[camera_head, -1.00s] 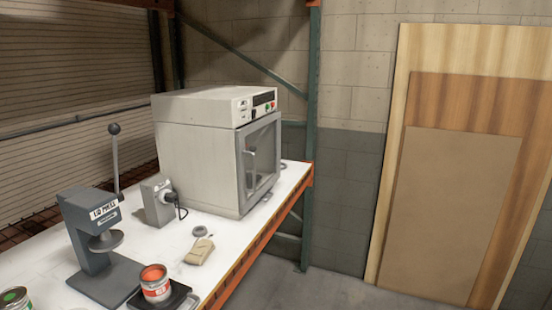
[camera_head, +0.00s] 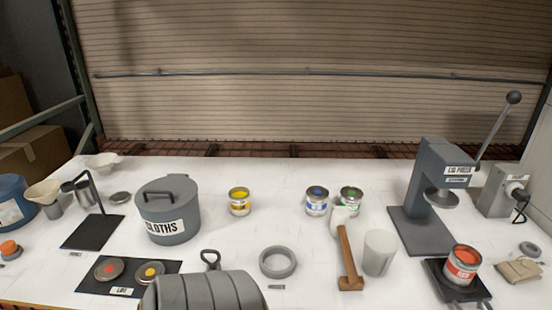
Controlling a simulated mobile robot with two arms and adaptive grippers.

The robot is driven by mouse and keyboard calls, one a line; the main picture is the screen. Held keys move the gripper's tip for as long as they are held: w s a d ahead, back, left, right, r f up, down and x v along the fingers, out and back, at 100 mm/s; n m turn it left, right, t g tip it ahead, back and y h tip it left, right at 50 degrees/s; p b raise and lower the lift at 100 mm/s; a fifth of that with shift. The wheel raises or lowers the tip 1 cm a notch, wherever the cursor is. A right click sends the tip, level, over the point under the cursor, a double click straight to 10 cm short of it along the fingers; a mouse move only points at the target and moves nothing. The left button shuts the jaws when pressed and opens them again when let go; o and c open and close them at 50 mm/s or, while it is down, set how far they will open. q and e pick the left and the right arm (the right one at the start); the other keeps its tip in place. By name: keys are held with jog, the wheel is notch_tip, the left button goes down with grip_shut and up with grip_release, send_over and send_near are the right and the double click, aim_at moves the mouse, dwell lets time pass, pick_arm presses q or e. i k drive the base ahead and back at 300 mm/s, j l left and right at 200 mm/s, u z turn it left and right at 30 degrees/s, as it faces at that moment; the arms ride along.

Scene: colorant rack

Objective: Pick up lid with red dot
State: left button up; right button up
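The lid with the red dot (camera_head: 101,267) lies flat on a black mat (camera_head: 92,285) at the front left of the white table. Its dot looks orange-red. A similar lid with a yellow dot (camera_head: 157,277) lies just right of it on the same mat, which bears a small white label. Neither of my grippers shows in the head view, so their state is hidden.
A grey cloths bin (camera_head: 167,228) stands behind the mat. A grey ribbed rounded object (camera_head: 215,292) crowds the mat's right edge. Cans, a grey ring (camera_head: 278,274), a mallet (camera_head: 349,262) and a lid press (camera_head: 420,228) stand farther right on the white table (camera_head: 280,185).

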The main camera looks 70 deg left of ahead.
aim_at(109, 270)
jog(key=u, duration=3.45)
jog(key=z, duration=2.6)
jog(key=u, duration=2.6)
jog(key=j+z, duration=0.15)
jog(key=z, duration=0.2)
jog(key=i, duration=0.05)
